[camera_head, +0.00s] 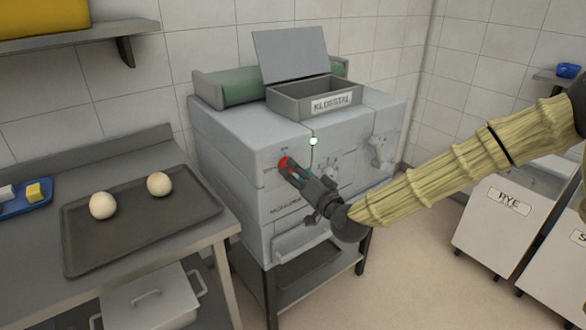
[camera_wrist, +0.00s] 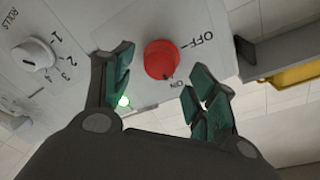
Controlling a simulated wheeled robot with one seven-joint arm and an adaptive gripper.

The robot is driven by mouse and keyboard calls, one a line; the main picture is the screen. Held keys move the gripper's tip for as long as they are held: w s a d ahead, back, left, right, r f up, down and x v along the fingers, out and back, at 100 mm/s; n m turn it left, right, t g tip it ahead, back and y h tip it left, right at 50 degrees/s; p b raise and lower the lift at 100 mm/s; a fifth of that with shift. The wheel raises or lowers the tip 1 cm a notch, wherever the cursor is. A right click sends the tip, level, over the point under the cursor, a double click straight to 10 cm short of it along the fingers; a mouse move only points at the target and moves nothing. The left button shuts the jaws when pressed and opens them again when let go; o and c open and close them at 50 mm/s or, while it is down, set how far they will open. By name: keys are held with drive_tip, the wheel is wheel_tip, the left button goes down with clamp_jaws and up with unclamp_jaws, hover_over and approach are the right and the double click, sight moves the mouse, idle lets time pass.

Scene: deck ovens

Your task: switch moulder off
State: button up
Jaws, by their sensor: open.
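The knob's dark pointer mark lies toward ON. In the head view my gripper (camera_head: 290,168) partly covers the knob.
A white dial (camera_wrist: 36,55) marked ROLLS is beside the knob. A dark tray (camera_head: 130,220) with two dough balls is on the left table. A blue tray (camera_head: 22,203) lies beside it. White bins (camera_head: 495,225) stand at right. Floor between is clear.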

drive_tip(key=shift+x, duration=1.4)
drive_tip(key=c, duration=1)
